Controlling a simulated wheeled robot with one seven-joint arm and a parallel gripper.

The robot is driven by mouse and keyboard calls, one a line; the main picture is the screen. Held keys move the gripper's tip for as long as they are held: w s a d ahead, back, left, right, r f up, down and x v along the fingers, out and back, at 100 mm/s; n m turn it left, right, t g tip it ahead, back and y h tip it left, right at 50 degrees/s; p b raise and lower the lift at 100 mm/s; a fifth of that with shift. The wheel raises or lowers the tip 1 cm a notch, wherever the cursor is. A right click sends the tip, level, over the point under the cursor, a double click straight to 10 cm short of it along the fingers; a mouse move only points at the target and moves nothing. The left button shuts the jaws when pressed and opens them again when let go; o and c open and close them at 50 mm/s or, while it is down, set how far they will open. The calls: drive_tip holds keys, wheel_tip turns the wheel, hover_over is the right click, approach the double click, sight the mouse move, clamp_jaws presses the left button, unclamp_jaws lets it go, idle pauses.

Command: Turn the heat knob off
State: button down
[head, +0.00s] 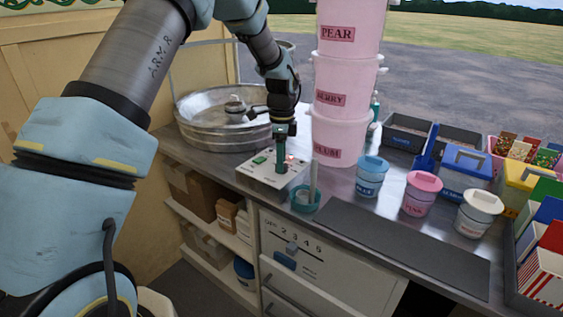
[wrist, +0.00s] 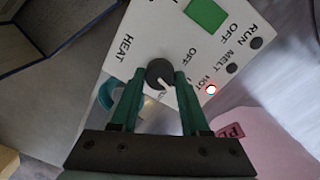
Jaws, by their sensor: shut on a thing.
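The heat knob (wrist: 159,72) is a dark round knob on a white control panel (wrist: 139,28), beside the words HEAT and OFF. Its white pointer mark points toward the lower right of the wrist view, away from the OFF label above right of it. My gripper (wrist: 159,78) has its two green fingers on either side of the knob, shut on it. In the head view my gripper (head: 281,164) comes down onto the control box (head: 257,179) and hides the knob.
A green switch (wrist: 206,12) sits on the panel. A metal floss bowl (head: 197,137) stands behind the box. A teal cup (head: 304,201) with a stick is just in front. Pink stacked tubs (head: 338,140) stand close on the right. A dark mat (head: 400,245) lies bare.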

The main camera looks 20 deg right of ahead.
drive_tip(key=n+b, duration=0.1)
drive_tip(key=n, duration=0.9)
drive_tip(key=shift+n+h+b, duration=0.3)
drive_tip(key=shift+n+b, duration=0.05)
drive_tip(key=shift+n, duration=0.05)
drive_tip(key=shift+a+n, duration=0.1)
drive_tip(key=shift+n, duration=1.8)
drive_tip(key=shift+c, duration=1.9)
unclamp_jaws()
wheel_tip(320, 180, up, 11)
drive_tip(key=b, duration=0.2)
drive_tip(key=shift+w+a+b, duration=0.2)
drive_tip(key=shift+b, duration=0.15)
